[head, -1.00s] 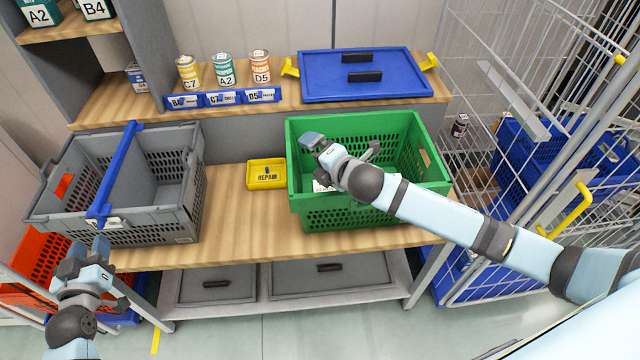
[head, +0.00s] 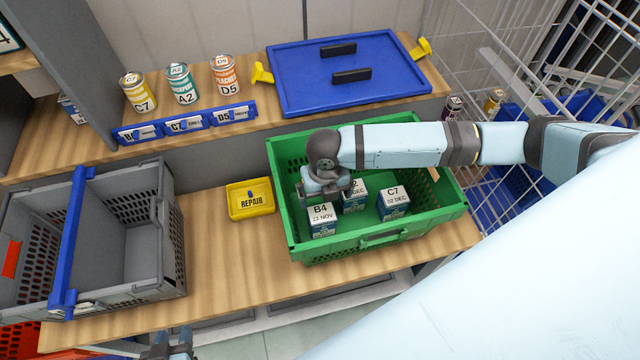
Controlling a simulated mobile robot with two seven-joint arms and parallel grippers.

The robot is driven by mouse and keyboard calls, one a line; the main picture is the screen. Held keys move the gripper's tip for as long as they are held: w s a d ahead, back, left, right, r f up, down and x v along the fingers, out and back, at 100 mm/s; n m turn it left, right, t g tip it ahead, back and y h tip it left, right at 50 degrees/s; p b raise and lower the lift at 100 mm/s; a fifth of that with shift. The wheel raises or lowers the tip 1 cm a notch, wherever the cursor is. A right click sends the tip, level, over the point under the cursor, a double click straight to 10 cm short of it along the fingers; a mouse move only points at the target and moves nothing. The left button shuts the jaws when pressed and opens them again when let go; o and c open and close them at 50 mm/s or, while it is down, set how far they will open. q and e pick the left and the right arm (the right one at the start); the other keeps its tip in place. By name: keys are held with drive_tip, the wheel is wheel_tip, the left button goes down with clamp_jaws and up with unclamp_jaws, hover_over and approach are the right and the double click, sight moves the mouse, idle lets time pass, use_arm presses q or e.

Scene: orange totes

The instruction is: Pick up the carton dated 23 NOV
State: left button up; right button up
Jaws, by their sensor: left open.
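The carton marked B4, 23 NOV (head: 321,219) stands upright in the front left of the green crate (head: 375,243). A C7 carton dated 02 DEC (head: 393,204) stands to its right. Another carton (head: 354,200) stands between and behind them, its label partly hidden and ending in DEC. My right gripper (head: 326,188) reaches over the crate from the right, just behind and above the B4 carton. Its fingertips are hard to make out, and I cannot tell whether it touches a carton. My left gripper (head: 168,345) is open at the bottom edge, away from the crate and partly cut off.
A yellow REPAIR tray (head: 250,212) lies left of the crate. A grey tote (head: 150,270) with a blue divider stands further left. Several cans and a blue lid (head: 300,90) are on the shelf behind. A wire cage (head: 480,60) stands at right.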

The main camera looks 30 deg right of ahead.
sight(321, 213)
wheel_tip(321, 213, down, 4)
drive_tip(key=shift+f, duration=0.2)
drive_tip(key=shift+w+a+f+p, duration=0.1)
drive_tip(key=shift+f+p, duration=0.1)
drive_tip(key=shift+f, duration=0.8)
drive_tip(key=shift+s+a+f+p, duration=0.1)
drive_tip(key=shift+a+f+p, duration=0.05)
drive_tip(key=shift+f, duration=0.8)
drive_tip(key=shift+w+a+f+p, duration=0.1)
drive_tip(key=shift+f+p, duration=0.1)
drive_tip(key=shift+f, duration=0.8)
drive_tip(key=shift+r, duration=0.1)
drive_tip(key=c, duration=1.1)
